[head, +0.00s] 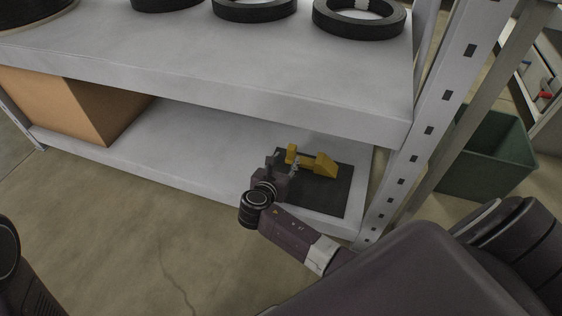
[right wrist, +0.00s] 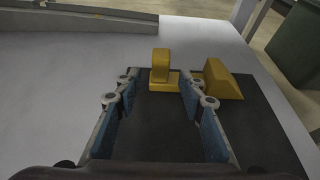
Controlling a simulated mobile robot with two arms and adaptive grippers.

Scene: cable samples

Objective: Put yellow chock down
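The yellow chock (head: 325,164) rests on a dark mat (head: 331,194) on the lower shelf. It has an upright block at one end and a wedge at the other, joined by a low base; it also shows in the right wrist view (right wrist: 222,80). My right gripper (head: 283,164) is at the chock's left end, low over the mat. In the right wrist view, its fingers (right wrist: 158,82) are spread, with the upright block between their tips and a gap on both sides. The right finger hides part of the base. My left gripper is not in view.
The upper shelf (head: 220,70) with several black cable rings overhangs the lower shelf (head: 175,140). A cardboard box (head: 85,105) stands at the left of the lower shelf. A perforated post (head: 430,130) and green bin (head: 490,155) are on the right. The middle lower shelf is clear.

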